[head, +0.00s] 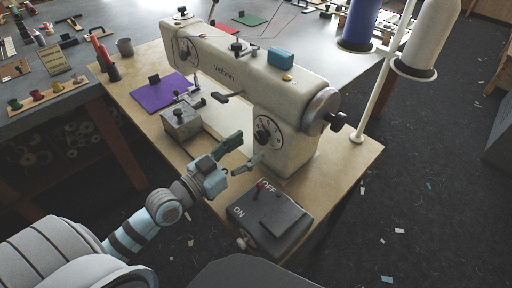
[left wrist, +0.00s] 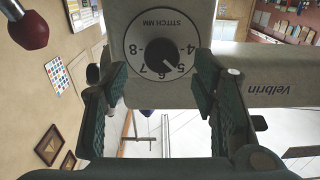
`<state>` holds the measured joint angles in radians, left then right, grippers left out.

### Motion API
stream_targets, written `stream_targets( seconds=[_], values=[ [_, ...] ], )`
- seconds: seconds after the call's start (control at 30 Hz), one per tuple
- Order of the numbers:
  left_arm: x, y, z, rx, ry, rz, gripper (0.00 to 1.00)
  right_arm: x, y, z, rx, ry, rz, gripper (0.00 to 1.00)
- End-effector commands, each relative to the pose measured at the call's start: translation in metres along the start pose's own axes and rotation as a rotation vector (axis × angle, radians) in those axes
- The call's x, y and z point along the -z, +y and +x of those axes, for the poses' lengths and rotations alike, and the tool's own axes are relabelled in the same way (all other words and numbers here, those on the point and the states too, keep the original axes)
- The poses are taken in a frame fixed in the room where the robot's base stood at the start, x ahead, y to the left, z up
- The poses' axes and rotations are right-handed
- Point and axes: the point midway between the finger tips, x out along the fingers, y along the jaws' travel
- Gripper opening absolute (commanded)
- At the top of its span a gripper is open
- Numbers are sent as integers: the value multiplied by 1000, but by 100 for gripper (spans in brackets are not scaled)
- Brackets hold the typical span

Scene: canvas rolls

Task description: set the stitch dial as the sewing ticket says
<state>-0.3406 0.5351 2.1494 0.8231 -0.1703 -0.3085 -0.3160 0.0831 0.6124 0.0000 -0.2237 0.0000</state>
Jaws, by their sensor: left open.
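The cream sewing machine (head: 225,60) stands on a wooden board. In the left wrist view the dial (left wrist: 133,30) is marked STITCH MM, with numbers 4 to 8 showing. The white mark on its knob (left wrist: 157,54) points to the lower right, near 5. My left gripper's two fingers (left wrist: 160,80) are spread, with the knob framed between them; I see no contact. A tan card (head: 53,64) with small text stands on the grey table, too small to read. My right gripper is not in view.
A dark switch box (head: 275,222) with a red-tipped lever (head: 261,186) at OFF sits just below the dial. A handwheel (head: 322,108) and thread spools (head: 432,40) stand to the right. Purple cloth (head: 160,93) lies at the left.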

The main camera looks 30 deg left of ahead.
Motion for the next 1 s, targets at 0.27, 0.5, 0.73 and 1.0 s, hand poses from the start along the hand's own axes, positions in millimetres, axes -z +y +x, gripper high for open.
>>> stream_targets(
  seconds=[0.27,0.5,0.73,1.0],
  values=[
    [0,-1,37,3,-1,1,53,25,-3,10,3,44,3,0],
    [1,-1,38,3,-2,1,53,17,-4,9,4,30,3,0],
    [0,-1,38,3,-2,1,18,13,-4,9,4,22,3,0],
    [0,-1,38,4,-3,-8,6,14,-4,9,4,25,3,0]
  ],
)
